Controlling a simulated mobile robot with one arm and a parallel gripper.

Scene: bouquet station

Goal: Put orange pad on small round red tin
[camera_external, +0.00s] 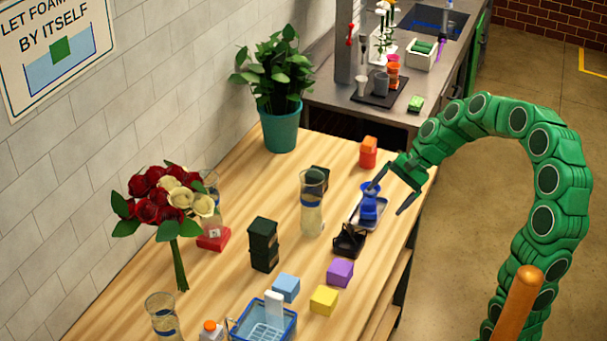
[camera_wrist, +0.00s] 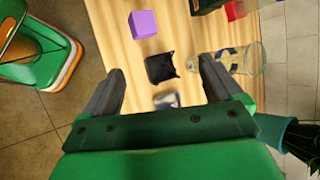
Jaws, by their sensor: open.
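An orange block-like pad (camera_external: 369,144) sits on top of a small red tin (camera_external: 367,159) at the far right end of the wooden table in the external view. The tin looks upright; its exact shape is too small to tell. My gripper (camera_external: 392,190) is open and empty, above the table's right edge, nearer the camera than the pad and tin. In the wrist view my gripper (camera_wrist: 161,72) also shows open, with a black open holder below and between its fingers. The orange pad and its tin do not show in the wrist view.
Near my gripper are a blue item (camera_external: 369,206) on a tray, the black holder (camera_external: 349,241) and a tall glass vase (camera_external: 312,205). Purple (camera_external: 340,272), yellow (camera_external: 325,299) and light blue (camera_external: 286,288) blocks lie nearer. A potted plant (camera_external: 280,128) stands at the back.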

